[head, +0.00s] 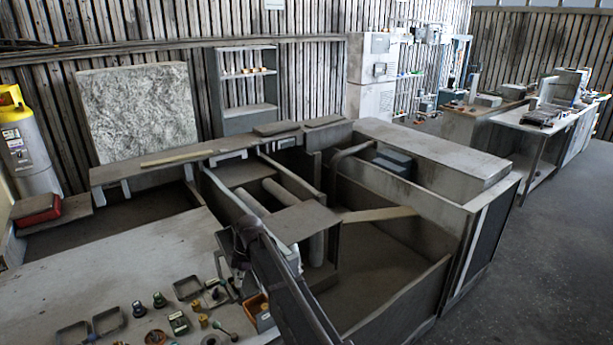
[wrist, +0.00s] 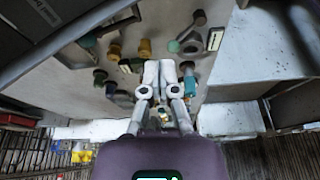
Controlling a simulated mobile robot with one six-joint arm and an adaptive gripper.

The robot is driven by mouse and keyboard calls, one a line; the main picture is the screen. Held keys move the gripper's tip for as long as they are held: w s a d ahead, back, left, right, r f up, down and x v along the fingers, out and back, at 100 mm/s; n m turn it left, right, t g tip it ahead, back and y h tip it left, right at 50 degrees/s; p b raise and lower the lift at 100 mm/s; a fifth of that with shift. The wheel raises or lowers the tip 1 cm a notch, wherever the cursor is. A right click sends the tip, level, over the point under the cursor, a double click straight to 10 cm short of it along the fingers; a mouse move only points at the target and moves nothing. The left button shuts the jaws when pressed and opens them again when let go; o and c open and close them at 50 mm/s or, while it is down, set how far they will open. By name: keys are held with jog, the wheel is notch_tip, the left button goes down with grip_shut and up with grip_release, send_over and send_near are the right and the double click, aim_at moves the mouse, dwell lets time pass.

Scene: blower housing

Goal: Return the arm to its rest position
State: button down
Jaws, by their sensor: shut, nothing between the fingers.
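My gripper (wrist: 158,70) shows in the wrist view, its two pale fingers side by side and shut with nothing between them. Its fingertips point over a worktop (wrist: 160,20) with small parts on it. In the head view my dark arm runs from the bottom edge up to a bend near the middle. My gripper cannot be clearly made out there. The same worktop (head: 110,270) fills the lower left of the head view.
Small knobs (head: 160,300), square frames (head: 105,321) and an orange bin (head: 255,305) crowd the worktop's front right. A walled bench enclosure (head: 395,290) stands right of my arm. A grey-and-yellow cylinder (head: 28,150) stands far left. Open floor (head: 545,270) lies at right.

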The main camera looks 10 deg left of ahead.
jog(key=s+d+f+m+h+b, duration=0.1)
jog(key=s+d+m, duration=0.3)
jog(key=d+m, duration=0.4)
jog(key=s+d+f+m+t+b, duration=0.1)
jog(key=s+d+m, duration=0.4)
jog(key=d, duration=1.7)
jog(key=s+d+f+m+t+h+b, duration=0.1)
jog(key=s+d+m, duration=0.4)
jog(key=d+m, duration=0.7)
jog(key=d+f, duration=0.1)
jog(key=d, duration=0.2)
jog(key=shift+h, duration=0.3)
jog(key=shift+s, duration=0.1)
